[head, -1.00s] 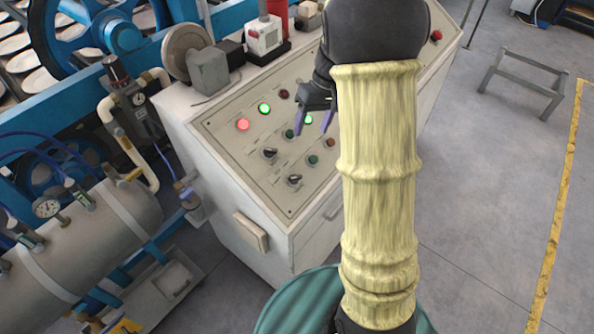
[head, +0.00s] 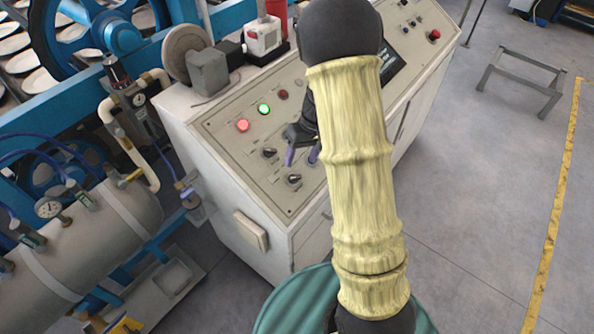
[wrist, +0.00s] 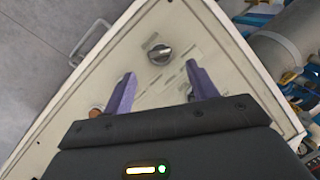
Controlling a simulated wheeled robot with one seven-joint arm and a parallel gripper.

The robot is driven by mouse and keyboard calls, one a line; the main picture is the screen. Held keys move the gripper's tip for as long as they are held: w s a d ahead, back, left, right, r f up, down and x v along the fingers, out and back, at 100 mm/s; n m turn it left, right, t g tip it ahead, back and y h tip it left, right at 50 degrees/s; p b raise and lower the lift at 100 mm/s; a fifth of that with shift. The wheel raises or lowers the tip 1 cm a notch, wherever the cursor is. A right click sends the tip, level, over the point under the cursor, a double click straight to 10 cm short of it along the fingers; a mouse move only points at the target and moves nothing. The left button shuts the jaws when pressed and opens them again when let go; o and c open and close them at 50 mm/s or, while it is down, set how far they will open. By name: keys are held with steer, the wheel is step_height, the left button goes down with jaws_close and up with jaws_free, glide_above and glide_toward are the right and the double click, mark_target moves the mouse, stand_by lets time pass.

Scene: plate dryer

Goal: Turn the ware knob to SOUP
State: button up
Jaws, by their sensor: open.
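The sloped control panel (head: 228,142) has two black rotary knobs, an upper-left knob (head: 269,153) and a lower knob (head: 294,180) near the panel's front corner. Labels are too small to read, so I cannot tell which is the ware knob. My gripper (head: 301,157) is open, its two purple fingers spread over the panel, just behind the lower knob. In the wrist view a black knob with a light pointer (wrist: 159,53), seemingly the lower one, lies beyond the fingertips (wrist: 160,76), between their lines and untouched. My arm hides the panel's middle right.
A red lit button (head: 243,125), a green lit button (head: 264,109) and a dark red button (head: 283,95) sit along the panel's upper part. A grey wheel-like part (head: 187,53) and a white-and-red switch box (head: 264,35) stand behind it. Open floor lies to the right.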

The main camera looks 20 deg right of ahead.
mark_target(296, 176)
steer(key=x, duration=0.7)
steer(key=shift+d+p, duration=0.1)
steer(key=shift+p, duration=0.25)
steer(key=shift+r, duration=0.1)
steer(key=c, duration=1)
